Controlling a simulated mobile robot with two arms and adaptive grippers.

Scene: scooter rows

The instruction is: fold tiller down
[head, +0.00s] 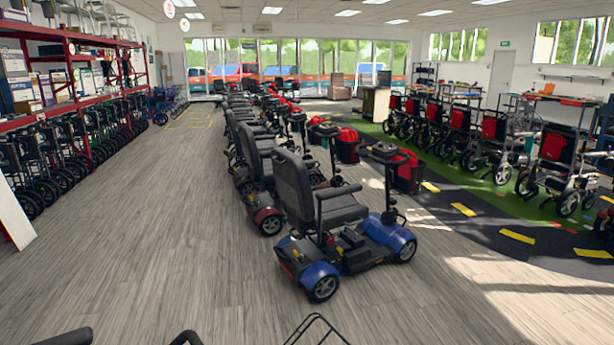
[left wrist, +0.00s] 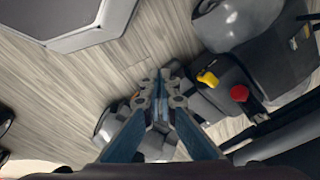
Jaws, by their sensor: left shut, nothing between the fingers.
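The nearest mobility scooter (head: 345,255) has blue fenders and a dark seat (head: 305,190). It stands on the wood-look floor at the front of a row. Its tiller (head: 390,190) stands roughly upright, with a dark handle head (head: 385,153) on top. In the left wrist view my left gripper (left wrist: 160,85) is shut and empty, fingers together. A dark grey scooter part with a yellow lever (left wrist: 208,78) and a red knob (left wrist: 240,93) is to its right; I cannot tell which scooter it belongs to. Neither gripper shows in the head view.
More scooters (head: 255,150) stand closely behind the nearest one. Folded wheelchairs line the red shelving (head: 65,80) at left. Powered chairs (head: 560,160) stand at right along a dark track with yellow dashes (head: 517,236). The floor left of the row (head: 150,230) is clear.

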